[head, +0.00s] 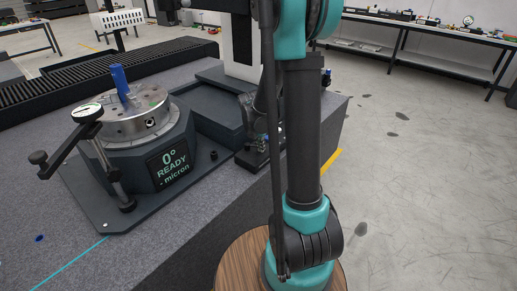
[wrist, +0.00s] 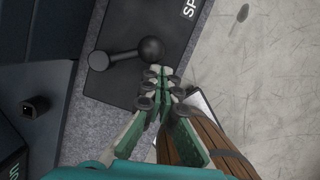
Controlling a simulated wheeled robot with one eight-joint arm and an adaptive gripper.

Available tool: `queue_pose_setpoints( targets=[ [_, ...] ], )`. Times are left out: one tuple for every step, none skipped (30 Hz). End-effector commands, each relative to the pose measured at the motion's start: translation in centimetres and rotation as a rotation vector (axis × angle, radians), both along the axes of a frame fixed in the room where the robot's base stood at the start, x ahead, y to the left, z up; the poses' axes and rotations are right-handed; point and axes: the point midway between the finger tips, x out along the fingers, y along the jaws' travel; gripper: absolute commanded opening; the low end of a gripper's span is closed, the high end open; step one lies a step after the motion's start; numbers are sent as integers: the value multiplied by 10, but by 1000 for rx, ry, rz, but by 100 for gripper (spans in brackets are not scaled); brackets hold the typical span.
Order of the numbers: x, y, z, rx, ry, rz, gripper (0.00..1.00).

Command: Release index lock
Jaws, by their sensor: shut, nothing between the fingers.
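A dial gauge on a jointed stand (head: 87,112) stands left of the rotary table, and a blue pin (head: 120,82) rises from its top. Open floor (head: 420,170) lies to the right.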

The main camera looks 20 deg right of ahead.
Motion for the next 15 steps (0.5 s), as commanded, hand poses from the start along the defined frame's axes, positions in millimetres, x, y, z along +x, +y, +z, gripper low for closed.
queue_pose_setpoints(
  targets=[
    [1, -1, 0, 0, 0, -1, 0],
    [2, -2, 0, 0, 0, -1, 0],
    [2, -2, 0, 0, 0, -1, 0],
    [3, -3, 0, 0, 0, -1, 0],
    [3, -3, 0, 0, 0, -1, 0],
    [3, -4, 0, 0, 0, -1, 0],
    [4, -4, 0, 0, 0, -1, 0],
    [4, -4, 0, 0, 0, -1, 0],
    [4, -4, 0, 0, 0, -1, 0],
    [4, -5, 0, 0, 0, -1, 0],
    [4, -5, 0, 0, 0, -1, 0],
    [5, -5, 0, 0, -1, -1, 0],
    [5, -5, 0, 0, -1, -1, 0],
    [5, -5, 0, 0, -1, -1, 0],
    [5, -5, 0, 0, -1, -1, 0]
  ],
)
